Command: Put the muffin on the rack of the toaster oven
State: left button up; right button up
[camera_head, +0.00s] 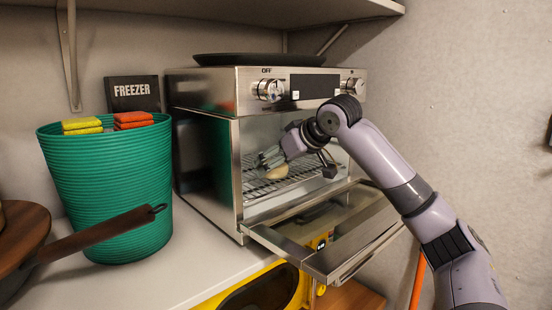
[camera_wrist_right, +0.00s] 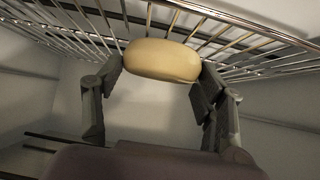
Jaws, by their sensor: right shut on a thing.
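The toaster oven (camera_head: 212,160) stands on the shelf with its door (camera_head: 335,240) folded down. Its wire rack (camera_head: 295,180) shows inside, and the rack also shows in the right wrist view (camera_wrist_right: 255,42). The muffin (camera_head: 277,173) is pale tan and rounded. My right gripper (camera_head: 270,160) reaches into the oven and is shut on the muffin, which sits between its two fingers in the right wrist view (camera_wrist_right: 162,60). The muffin is at the rack; I cannot tell whether it touches the wires. My left gripper is not in view.
A green ribbed bin (camera_head: 105,190) with yellow and orange sponges stands left of the oven. A dark flat pan (camera_head: 258,59) lies on top of the oven. A brown handle (camera_head: 95,236) juts across the front left. A yellow appliance (camera_head: 262,290) is below the shelf.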

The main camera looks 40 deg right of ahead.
jog(key=shift+s+d, duration=0.1)
jog(key=shift+s, duration=0.15)
jog(key=o, duration=1.2)
jog(key=shift+w+f, duration=0.1)
jog(key=shift+w, duration=0.05)
jog(key=shift+b+v, duration=1.6)
jog(key=shift+v, duration=4.55)
